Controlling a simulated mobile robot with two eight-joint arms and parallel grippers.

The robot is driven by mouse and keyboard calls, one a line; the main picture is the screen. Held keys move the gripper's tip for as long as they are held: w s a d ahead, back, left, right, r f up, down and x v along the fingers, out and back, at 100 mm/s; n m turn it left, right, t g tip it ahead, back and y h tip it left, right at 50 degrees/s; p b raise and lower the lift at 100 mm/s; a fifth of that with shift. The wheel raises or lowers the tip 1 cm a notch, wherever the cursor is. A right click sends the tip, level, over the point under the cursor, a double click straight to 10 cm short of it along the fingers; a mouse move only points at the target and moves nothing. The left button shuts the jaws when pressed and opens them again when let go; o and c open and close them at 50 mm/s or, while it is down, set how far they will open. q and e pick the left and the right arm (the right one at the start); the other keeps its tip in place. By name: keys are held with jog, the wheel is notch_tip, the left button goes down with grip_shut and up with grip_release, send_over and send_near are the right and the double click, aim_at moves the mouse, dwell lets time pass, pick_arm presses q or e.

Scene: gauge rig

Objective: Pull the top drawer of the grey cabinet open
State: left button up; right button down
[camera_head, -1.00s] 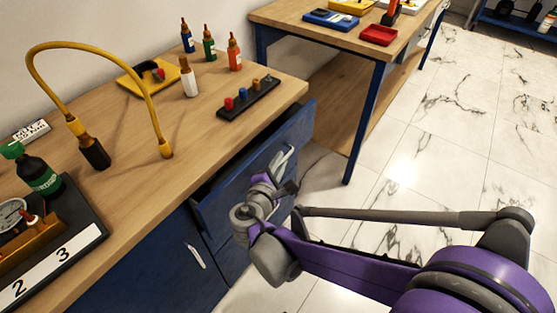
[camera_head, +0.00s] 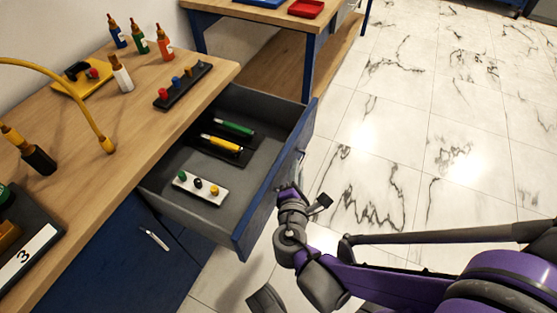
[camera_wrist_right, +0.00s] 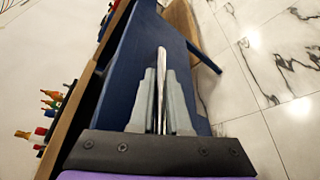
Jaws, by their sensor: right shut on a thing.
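The top drawer (camera_head: 256,215) of the cabinet stands well open. The cabinet looks blue (camera_head: 113,258), not grey, and the drawer's inside is grey. My right gripper (camera_wrist_right: 160,100) is shut on the drawer's silver handle (camera_wrist_right: 161,62), with one finger on each side of the bar. In the head view the right gripper (camera_head: 293,187) is at the outer face of the drawer front and its fingertips are mostly hidden. My left gripper is not in view.
In the drawer lie a green-handled tool (camera_head: 234,128), a yellow-handled tool (camera_head: 221,144) and a white block with coloured knobs (camera_head: 200,188). Bottles and a black knob rack (camera_head: 183,86) stand on the wooden top (camera_head: 135,120). Marble floor (camera_head: 400,140) is clear at the right.

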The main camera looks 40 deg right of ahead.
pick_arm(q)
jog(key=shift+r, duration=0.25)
pick_arm(e)
jog(key=shift+s+d, duration=0.25)
jog(key=shift+s, duration=0.4)
jog(key=shift+s+d, duration=0.25)
jog(key=shift+s, duration=0.35)
jog(key=c, duration=1.2)
grip_release()
jog(key=shift+o, duration=0.2)
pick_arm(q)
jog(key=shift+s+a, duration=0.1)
